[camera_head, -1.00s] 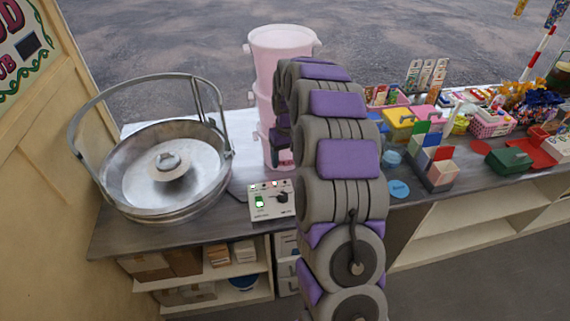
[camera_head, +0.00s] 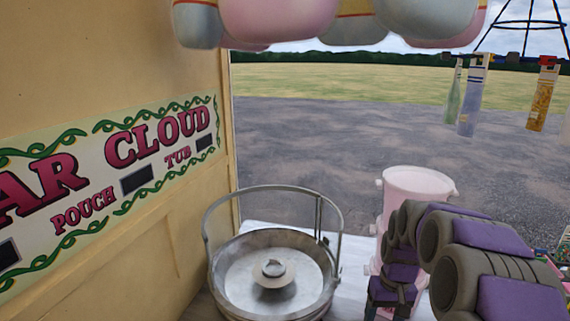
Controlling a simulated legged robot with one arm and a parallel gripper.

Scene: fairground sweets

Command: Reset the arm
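My arm, in grey and purple segments, rises from the bottom right and curves over. Its far end, with my gripper (camera_head: 392,292), hangs down in front of the pale pink stacked tubs (camera_head: 418,182). The fingers are too small and dark to tell open from shut, and I see no object held. Whether the gripper touches the tubs cannot be told.
A round metal candyfloss pan (camera_head: 228,283) with an upright hoop stands left of the arm on the counter. A yellow wall with a sign (camera_head: 110,165) closes off the left. Pink and grey rounded shapes (camera_head: 275,18) hang above. Bottles (camera_head: 472,100) hang at upper right.

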